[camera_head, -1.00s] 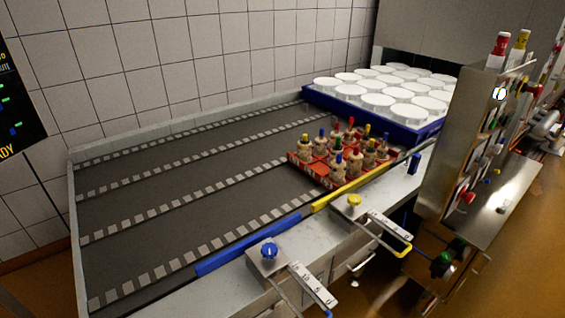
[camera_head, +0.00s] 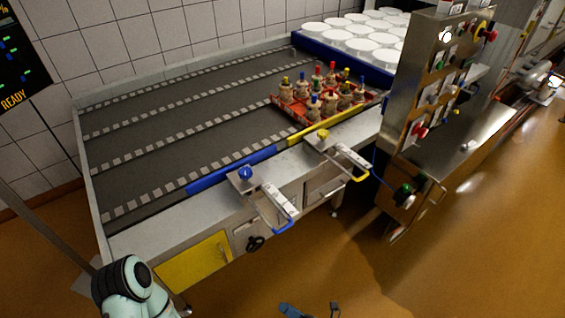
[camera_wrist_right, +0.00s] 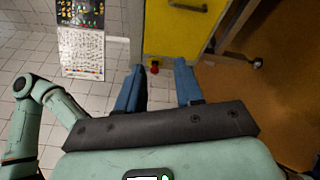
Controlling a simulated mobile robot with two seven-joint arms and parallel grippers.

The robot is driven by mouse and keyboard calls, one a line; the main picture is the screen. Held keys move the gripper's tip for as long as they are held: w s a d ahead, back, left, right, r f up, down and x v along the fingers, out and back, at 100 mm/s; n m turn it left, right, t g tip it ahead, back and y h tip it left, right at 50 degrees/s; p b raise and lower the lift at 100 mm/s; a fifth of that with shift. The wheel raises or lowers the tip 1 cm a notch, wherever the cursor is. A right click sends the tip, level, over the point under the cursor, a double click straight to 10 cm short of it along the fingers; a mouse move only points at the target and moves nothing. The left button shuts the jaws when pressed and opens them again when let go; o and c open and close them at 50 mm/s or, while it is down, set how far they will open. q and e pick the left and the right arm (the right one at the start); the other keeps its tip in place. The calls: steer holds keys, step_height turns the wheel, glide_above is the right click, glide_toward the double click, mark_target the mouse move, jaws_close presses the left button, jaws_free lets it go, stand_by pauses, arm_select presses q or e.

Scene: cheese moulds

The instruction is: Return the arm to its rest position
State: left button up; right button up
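My right gripper (camera_head: 311,308) shows at the bottom edge of the head view, above the orange-brown floor. In the right wrist view its two blue fingers (camera_wrist_right: 158,72) stand apart with nothing between them, so it is open and empty. Its tips are near a yellow cabinet door (camera_wrist_right: 186,28), with a small red knob (camera_wrist_right: 154,68) seen in the gap. My left arm (camera_head: 130,284) shows as a pale green link at the lower left, and also in the wrist view (camera_wrist_right: 50,112). My left gripper does not show.
The grey conveyor table (camera_head: 195,115) carries a red crate (camera_head: 287,108) of bottle-like pieces with coloured tops. A blue tray (camera_head: 345,68) of white round moulds stands behind. Blue (camera_head: 285,223) and yellow (camera_head: 361,178) handles jut from the front. A steel control cabinet (camera_head: 415,80) stands right; floor in front is free.

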steer(key=s+a+f+n+g+h+p, duration=0.2)
steer(key=s+a+n+g, duration=0.1)
steer(key=s+n+g, duration=1.15)
steer(key=s+d+f+n+h, duration=0.1)
steer(key=s+d+n+h, duration=0.45)
steer(key=n, duration=0.45)
arm_select(q)
steer(key=w+r, duration=0.1)
steer(key=w+r+p, duration=0.1)
steer(key=w+r, duration=0.1)
steer(key=r, duration=0.1)
steer(key=shift+a+r+p, duration=0.1)
steer(key=shift+a+p, duration=0.2)
steer(key=shift+a, duration=0.1)
arm_select(e)
steer(key=w+d+r+n+t+h, duration=0.1)
steer(key=w+d+n+t+h, duration=0.2)
steer(key=d+n, duration=0.4)
steer(key=n, duration=0.3)
steer(key=shift+w+r, duration=0.15)
steer(key=shift+r, duration=0.25)
steer(key=shift+n+h, duration=0.25)
steer(key=shift+o, duration=0.5)
